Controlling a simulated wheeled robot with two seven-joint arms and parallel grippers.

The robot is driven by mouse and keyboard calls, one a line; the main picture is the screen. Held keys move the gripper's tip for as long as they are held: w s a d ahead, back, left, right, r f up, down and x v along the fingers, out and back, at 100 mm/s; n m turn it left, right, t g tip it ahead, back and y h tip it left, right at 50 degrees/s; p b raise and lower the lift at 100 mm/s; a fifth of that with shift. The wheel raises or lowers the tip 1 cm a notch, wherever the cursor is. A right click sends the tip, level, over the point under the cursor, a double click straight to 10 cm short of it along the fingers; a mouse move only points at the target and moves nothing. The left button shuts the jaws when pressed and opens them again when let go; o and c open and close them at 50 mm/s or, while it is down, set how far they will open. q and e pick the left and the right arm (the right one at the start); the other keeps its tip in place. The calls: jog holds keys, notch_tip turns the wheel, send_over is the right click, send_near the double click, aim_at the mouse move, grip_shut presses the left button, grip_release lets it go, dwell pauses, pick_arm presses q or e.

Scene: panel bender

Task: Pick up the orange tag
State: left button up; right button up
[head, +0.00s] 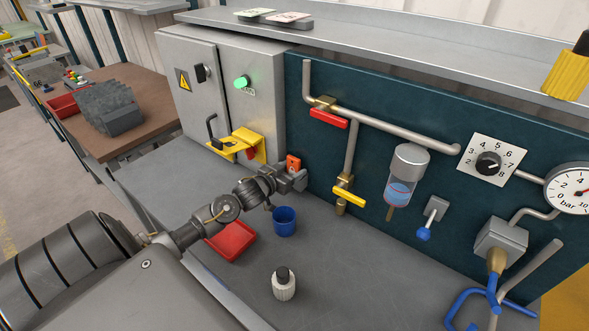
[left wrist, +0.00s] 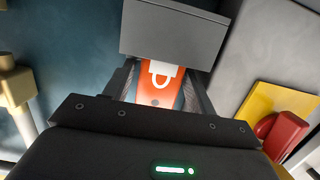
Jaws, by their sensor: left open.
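The orange tag (head: 293,164) stands near the foot of the dark panel, right of the yellow bracket. In the left wrist view the tag (left wrist: 160,82) carries a white padlock symbol and shows between my finger edges. My left gripper (head: 295,181) is open and close to the tag; it also shows in the left wrist view (left wrist: 158,88). I cannot tell whether the fingers touch the tag. My right gripper is not in view.
A yellow bracket (head: 247,142) on the grey cabinet (head: 203,100) is close left of my gripper. A blue cup (head: 285,222), red tray (head: 233,240) and white bottle (head: 284,284) stand on the bench. Pipes and a yellow-handled valve (head: 349,196) are to the right.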

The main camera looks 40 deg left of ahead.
pick_arm(q)
jog(key=shift+s, duration=0.1)
jog(key=c, duration=0.8)
jog(key=shift+o, duration=0.2)
jog(key=shift+r+b, duration=0.15)
jog(key=shift+b, duration=0.2)
jog(key=shift+s+r, duration=0.15)
jog(key=shift+r, duration=0.15)
notch_tip(320, 180, up, 6)
jog(key=shift+b, duration=0.85)
jog(key=s+b, duration=0.3)
jog(key=s, duration=1.6)
jog(key=shift+s+d, duration=0.25)
jog(key=shift+s, duration=0.05)
